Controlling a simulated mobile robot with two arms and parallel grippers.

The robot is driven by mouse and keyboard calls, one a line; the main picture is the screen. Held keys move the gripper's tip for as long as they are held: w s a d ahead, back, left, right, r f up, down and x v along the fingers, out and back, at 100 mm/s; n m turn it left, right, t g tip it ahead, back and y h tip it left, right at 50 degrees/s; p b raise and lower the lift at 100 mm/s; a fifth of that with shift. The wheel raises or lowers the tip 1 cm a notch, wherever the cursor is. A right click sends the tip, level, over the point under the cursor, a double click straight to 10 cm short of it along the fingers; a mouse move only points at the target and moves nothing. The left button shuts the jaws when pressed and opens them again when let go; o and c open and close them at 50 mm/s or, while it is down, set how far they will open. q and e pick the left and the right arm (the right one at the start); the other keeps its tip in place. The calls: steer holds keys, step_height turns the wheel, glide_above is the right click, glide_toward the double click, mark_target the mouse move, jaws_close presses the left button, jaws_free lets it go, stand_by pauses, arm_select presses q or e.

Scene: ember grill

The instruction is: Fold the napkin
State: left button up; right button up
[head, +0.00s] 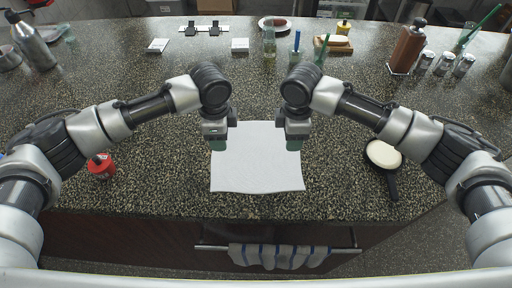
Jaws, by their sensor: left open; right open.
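A white napkin (257,172) lies flat and spread out on the speckled counter (170,185), close to its front edge. It is roughly square, and its near edge looks slightly wavy. My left gripper (218,146) is open above the napkin's upper left part. My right gripper (293,146) is open above its upper right part. Both point down and appear empty. The grippers cover the napkin's far left and far right corners, and whether the fingertips touch the cloth cannot be told.
A red container (101,166) stands left of the napkin. A dark pan with a cream-coloured round (383,155) lies to the right. Bottles, jars and small dishes line the far counter. A striped towel (279,256) hangs on the front rail. Counter beside the napkin is clear.

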mark_target(223, 153)
arm_select(q)
steer(key=f, duration=0.5)
steer(key=shift+w, duration=0.35)
arm_select(e)
steer(key=f, duration=0.5)
steer(key=shift+w, duration=0.35)
arm_select(q)
steer(key=shift+f, duration=0.2)
arm_select(e)
steer(key=shift+f, duration=0.2)
arm_select(q)
steer(key=shift+s, duration=0.15)
arm_select(e)
steer(key=shift+s, duration=0.15)
arm_select(q)
steer(key=shift+f, duration=0.25)
arm_select(e)
steer(key=shift+f, duration=0.3)
arm_select(q)
steer(key=shift+r, duration=0.1)
steer(key=shift+c, duration=0.6)
arm_select(e)
steer(key=shift+r, duration=0.15)
steer(key=shift+c, duration=0.6)
arm_select(q)
jaws_close()
arm_select(e)
jaws_close()
